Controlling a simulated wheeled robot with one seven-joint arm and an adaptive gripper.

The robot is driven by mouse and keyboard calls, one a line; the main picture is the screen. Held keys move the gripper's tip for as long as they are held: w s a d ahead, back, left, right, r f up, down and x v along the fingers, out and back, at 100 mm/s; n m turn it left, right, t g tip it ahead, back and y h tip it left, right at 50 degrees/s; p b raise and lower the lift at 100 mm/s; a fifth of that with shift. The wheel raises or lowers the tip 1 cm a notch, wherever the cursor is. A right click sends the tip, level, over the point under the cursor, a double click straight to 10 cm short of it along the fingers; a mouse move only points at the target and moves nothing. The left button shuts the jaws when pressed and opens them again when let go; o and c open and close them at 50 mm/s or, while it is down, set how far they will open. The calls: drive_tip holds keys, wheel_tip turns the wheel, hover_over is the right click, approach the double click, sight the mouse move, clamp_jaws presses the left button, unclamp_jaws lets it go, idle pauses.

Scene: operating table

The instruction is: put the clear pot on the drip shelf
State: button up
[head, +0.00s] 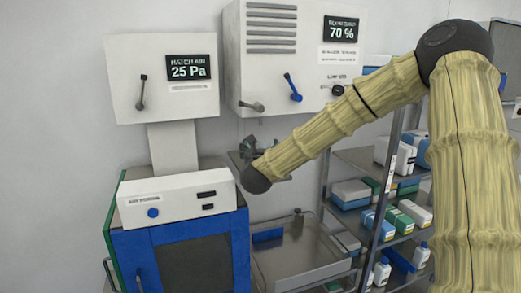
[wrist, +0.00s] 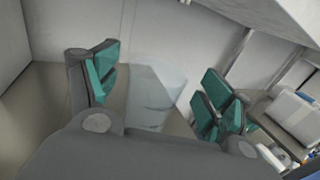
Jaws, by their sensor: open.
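The clear pot (wrist: 155,98) shows in the wrist view as a pale, see-through shape between my fingers. It appears to stand on a brownish-grey flat surface (wrist: 40,105), with a gap on each side between it and the finger pads. My gripper (wrist: 160,88) is open, with teal pads spread left and right of the pot. In the head view my gripper (head: 257,148) is at a small grey shelf (head: 235,160) under the right wall unit. This shelf may be the drip shelf; my wrist covers part of it. I cannot make out the pot there.
The right wall unit (head: 285,80) hangs close above my gripper. A white and blue cabinet (head: 180,200) stands at left below it. A metal basin (head: 300,250) is underneath. A rack (head: 385,160) with boxes and bottles stands at right; a white box (wrist: 295,115) shows there in the wrist view.

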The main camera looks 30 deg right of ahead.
drive_tip(key=b+v, duration=0.3)
drive_tip(key=v, duration=0.6)
drive_tip(key=shift+b, duration=0.4)
drive_tip(key=shift+s, duration=0.1)
